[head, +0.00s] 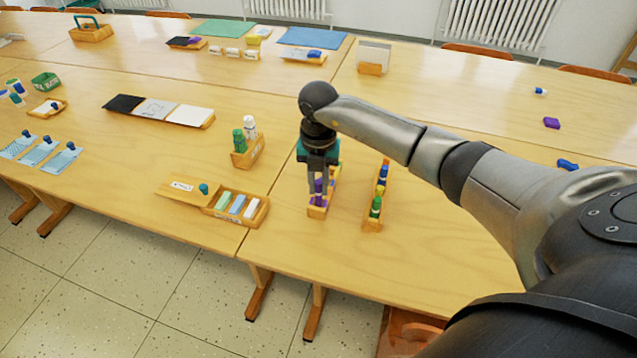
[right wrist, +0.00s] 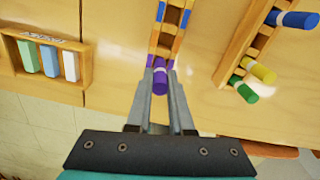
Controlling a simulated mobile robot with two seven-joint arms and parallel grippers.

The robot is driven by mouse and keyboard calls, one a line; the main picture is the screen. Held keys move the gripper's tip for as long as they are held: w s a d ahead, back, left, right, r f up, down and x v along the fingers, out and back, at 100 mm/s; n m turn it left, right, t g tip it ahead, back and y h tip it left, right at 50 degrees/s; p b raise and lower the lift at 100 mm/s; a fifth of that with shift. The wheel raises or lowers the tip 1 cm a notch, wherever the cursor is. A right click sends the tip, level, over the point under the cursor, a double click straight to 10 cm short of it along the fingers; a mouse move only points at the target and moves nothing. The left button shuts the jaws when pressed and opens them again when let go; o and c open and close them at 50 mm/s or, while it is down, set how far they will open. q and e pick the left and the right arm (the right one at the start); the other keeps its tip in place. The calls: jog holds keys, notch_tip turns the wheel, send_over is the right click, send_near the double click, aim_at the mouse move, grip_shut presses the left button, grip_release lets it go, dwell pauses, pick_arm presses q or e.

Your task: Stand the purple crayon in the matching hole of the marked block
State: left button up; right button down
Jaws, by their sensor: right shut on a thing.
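The purple crayon (head: 319,187) is upright between the fingers of my right gripper (head: 318,190), which is shut on it. In the right wrist view the crayon (right wrist: 160,80) shows between the fingertips (right wrist: 160,92). The marked block (head: 317,213) is a narrow wooden strip with coloured marks, directly below the gripper. Its purple-marked near end (right wrist: 152,60) is at the crayon; the blue marks lie farther along. The fingers and crayon hide the hole, so I cannot tell whether the crayon's lower end is inside. My left gripper is out of view.
A second wooden block (head: 372,226) stands to the right, holding green, yellow and blue crayons. An open wooden box of coloured sticks (head: 262,217) is to the left. A holder with bottles (head: 240,160) stands behind it. Table space right of the second block is clear.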

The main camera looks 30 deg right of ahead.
jog(key=shift+f, duration=0.7)
dwell(1.0)
jog(key=c, duration=0.7)
grip_release()
jog(key=shift+o, duration=1.1)
jog(key=shift+r, duration=0.15)
jog(key=shift+r+p, duration=2.5)
jog(key=shift+r, duration=0.4)
